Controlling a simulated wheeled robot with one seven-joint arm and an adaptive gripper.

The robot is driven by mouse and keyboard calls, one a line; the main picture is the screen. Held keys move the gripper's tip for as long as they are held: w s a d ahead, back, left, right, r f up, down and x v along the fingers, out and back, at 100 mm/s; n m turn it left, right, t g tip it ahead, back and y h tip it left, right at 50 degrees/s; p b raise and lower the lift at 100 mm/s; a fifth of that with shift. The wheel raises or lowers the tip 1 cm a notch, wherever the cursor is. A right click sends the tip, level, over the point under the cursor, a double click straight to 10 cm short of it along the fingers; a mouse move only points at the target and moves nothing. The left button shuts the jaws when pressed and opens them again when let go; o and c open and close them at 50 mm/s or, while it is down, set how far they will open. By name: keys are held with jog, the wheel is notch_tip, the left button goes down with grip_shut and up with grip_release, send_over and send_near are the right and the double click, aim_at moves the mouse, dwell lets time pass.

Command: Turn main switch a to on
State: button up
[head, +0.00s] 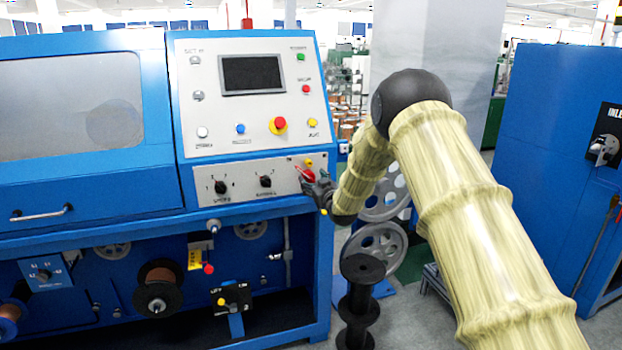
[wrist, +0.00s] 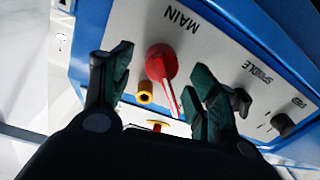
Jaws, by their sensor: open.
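The main switch is a red rotary knob (wrist: 162,63) with a long pointer, beside the word MAIN on the grey panel in the wrist view. Its pointer slants toward the lower right of that view. In the head view the red knob (head: 306,175) shows at the right end of the lower panel strip, partly hidden by my gripper (head: 318,187). In the wrist view my gripper (wrist: 161,88) is open, with one dark green finger on each side of the knob. I cannot tell whether either finger touches it.
A yellow-brown cylindrical part (wrist: 145,92) sits close to the left finger. Black knobs for spindle (wrist: 241,101) and another function (wrist: 283,124) lie right of the switch. Black spools (head: 361,290) stand below my arm.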

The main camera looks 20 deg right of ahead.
aim_at(312, 179)
jog(key=shift+w+a, duration=0.15)
jog(key=shift+w, duration=1.4)
grip_shut()
